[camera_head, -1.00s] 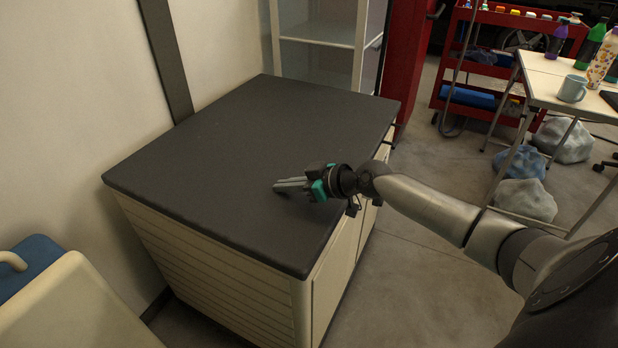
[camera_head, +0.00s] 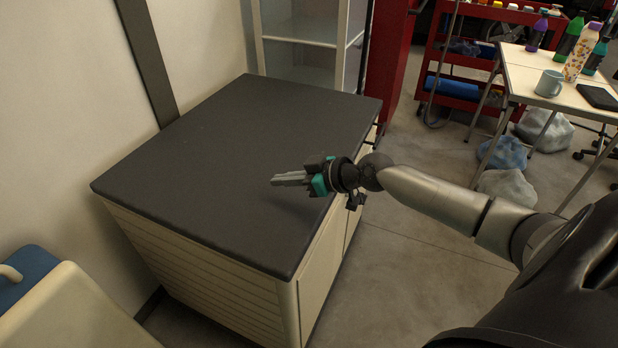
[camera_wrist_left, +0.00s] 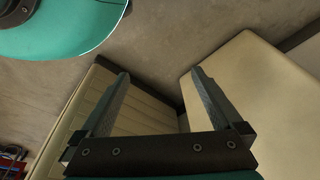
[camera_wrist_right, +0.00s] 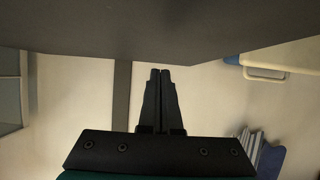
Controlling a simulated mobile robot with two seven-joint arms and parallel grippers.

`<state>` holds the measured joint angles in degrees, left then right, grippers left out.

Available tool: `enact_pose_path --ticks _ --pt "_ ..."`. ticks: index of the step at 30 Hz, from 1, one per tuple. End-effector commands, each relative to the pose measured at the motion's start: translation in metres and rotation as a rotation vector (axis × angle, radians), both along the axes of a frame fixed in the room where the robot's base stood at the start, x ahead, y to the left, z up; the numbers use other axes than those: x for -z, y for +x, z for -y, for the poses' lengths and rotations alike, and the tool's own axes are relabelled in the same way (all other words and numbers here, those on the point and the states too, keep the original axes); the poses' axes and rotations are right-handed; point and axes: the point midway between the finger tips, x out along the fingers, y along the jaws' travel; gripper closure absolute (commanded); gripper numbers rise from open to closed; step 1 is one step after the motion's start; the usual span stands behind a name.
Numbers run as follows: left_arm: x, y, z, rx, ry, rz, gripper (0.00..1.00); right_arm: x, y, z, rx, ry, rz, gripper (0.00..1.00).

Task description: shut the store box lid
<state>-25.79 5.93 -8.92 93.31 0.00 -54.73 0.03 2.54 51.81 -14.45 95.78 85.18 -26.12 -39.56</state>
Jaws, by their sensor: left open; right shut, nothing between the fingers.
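No thing in view can be named with certainty as the store box. A cream body (camera_head: 75,315) with a blue part (camera_head: 32,275) and a cream handle stands at the lower left of the head view; I cannot tell whether this is the box or its lid. The blue part and handle (camera_wrist_right: 265,72) also show in the right wrist view. My right gripper (camera_head: 274,180) is shut and empty, above the dark counter top (camera_head: 220,130). My left gripper (camera_wrist_left: 158,76) is open and empty, seen only in its wrist view, with slatted and cream panels beyond.
The counter top is bare; its cabinet has slatted sides. A glass-fronted cabinet (camera_head: 300,45) and a red frame stand behind it. At the right are a red cart (camera_head: 465,88) and a table (camera_head: 530,75) with a mug and bottles. Bare floor lies between.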

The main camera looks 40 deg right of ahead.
Motion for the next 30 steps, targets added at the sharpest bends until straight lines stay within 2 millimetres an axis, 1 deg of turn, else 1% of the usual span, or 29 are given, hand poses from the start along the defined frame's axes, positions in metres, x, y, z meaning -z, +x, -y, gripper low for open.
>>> enact_pose_path --ticks 1,6,13,21,27,30 --pt "0.001 0.000 -0.001 0.001 0.001 0.000 0.00 -0.001 -0.007 0.004 -0.002 -0.004 -0.004 1.00" --pt "0.004 -0.001 -0.002 0.001 0.002 -0.001 0.00 -0.006 -0.025 0.014 -0.001 -0.002 -0.003 1.00" --pt "0.006 -0.002 -0.002 0.000 0.002 0.000 0.00 -0.012 -0.042 0.024 -0.001 -0.001 -0.002 1.00" --pt "0.009 -0.005 -0.003 -0.001 0.004 -0.007 0.00 -0.015 -0.050 0.029 -0.002 -0.001 0.001 1.00" --pt "0.007 0.001 -0.004 0.003 0.005 0.006 0.00 -0.015 -0.051 0.029 -0.002 -0.001 0.002 1.00" --pt "0.007 0.000 -0.003 0.003 0.004 0.004 0.00 -0.015 -0.051 0.029 -0.002 -0.001 0.001 1.00"
